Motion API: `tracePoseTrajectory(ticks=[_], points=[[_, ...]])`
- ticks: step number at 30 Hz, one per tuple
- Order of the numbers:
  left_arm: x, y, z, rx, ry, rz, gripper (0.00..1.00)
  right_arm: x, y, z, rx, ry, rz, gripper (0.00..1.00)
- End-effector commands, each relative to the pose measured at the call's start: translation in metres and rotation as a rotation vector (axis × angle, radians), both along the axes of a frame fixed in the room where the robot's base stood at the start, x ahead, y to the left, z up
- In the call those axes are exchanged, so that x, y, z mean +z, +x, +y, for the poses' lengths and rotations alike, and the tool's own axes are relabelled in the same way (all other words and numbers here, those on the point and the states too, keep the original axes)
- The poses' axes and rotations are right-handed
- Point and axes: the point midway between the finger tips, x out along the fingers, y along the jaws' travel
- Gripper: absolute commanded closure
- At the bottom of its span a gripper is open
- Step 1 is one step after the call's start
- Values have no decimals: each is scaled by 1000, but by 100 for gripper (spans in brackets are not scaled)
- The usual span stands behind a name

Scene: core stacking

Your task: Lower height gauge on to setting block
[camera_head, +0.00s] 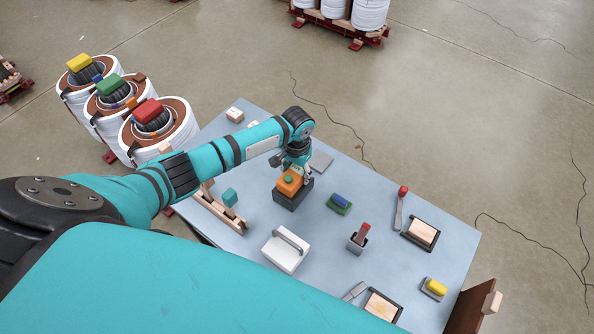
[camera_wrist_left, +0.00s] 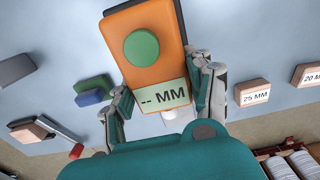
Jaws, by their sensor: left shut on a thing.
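The height gauge is an orange block (camera_head: 289,183) with a round green button and, in the left wrist view, a pale green panel reading "-- MM" (camera_wrist_left: 163,95). My left gripper (camera_head: 297,165) is shut on it, with one finger on each side in the left wrist view (camera_wrist_left: 163,100). A dark grey block (camera_head: 291,199), likely the setting block, lies directly under the gauge in the head view. I cannot tell whether the gauge touches it or hangs just above. My right gripper is not in view.
Blocks marked "25 MM" (camera_wrist_left: 252,92) and "20 MM" (camera_wrist_left: 314,75) lie to one side. A blue-and-green piece (camera_head: 340,204), a white box with a handle (camera_head: 285,251) and a grey holder with a red-handled tool (camera_head: 357,242) stand close by on the blue-grey table (camera_head: 322,235).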

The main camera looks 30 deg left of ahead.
Motion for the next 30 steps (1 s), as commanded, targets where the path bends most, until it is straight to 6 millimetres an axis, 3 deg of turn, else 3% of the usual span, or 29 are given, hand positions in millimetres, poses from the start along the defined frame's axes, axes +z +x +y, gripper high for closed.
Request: tracePoseTrajectory(ticks=[1, 7, 17, 20, 30], points=[[0, 1, 0, 0, -1, -2, 45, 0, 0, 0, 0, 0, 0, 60], [0, 1, 0, 0, 0, -2, 21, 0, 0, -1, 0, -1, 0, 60], [3, 0, 0, 0, 0, 0, 21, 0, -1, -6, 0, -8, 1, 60], [14, 1, 0, 0, -1, -2, 21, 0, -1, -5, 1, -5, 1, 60], [85, 1, 0, -1, -1, -5, 21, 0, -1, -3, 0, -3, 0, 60]])
